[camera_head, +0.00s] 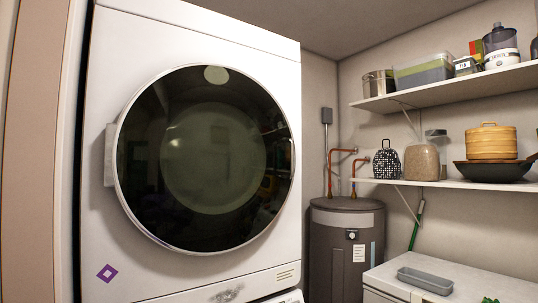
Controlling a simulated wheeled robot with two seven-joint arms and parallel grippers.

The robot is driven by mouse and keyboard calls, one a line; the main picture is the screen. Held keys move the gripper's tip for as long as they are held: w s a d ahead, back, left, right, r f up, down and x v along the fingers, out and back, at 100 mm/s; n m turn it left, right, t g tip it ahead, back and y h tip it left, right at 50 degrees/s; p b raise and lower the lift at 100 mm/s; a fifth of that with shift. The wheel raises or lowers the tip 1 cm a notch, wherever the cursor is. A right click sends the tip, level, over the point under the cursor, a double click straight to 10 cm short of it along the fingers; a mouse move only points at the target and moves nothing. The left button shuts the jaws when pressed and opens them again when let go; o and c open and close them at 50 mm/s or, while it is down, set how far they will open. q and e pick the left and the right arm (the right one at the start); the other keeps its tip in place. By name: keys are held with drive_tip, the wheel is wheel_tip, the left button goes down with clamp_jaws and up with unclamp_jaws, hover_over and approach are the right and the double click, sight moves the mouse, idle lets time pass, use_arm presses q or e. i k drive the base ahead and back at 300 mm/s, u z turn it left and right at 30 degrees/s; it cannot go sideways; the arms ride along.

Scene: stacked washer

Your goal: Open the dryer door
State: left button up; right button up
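The dryer (270,58) is a white front-loading machine that fills the left half of the head view, the upper unit of the stack. Its round dark glass door (213,158) has a pale rim and looks shut against the front panel. A light hinge-like piece (110,152) sits at the door's left edge. A small bright vertical mark (291,160) shows at the right edge, possibly a grip; I cannot tell. Neither of my grippers is in view.
A grey tank (345,250) with copper pipes stands right of the dryer. A white chest or counter (450,285) with a grey tray (425,280) is at lower right. Two wall shelves (455,88) hold containers and a pan. A wall or frame edge (30,150) is close on the left.

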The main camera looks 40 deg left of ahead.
sight(201, 158)
drive_tip(key=u, duration=1.3)
drive_tip(key=i, duration=0.1)
drive_tip(key=z, duration=0.6)
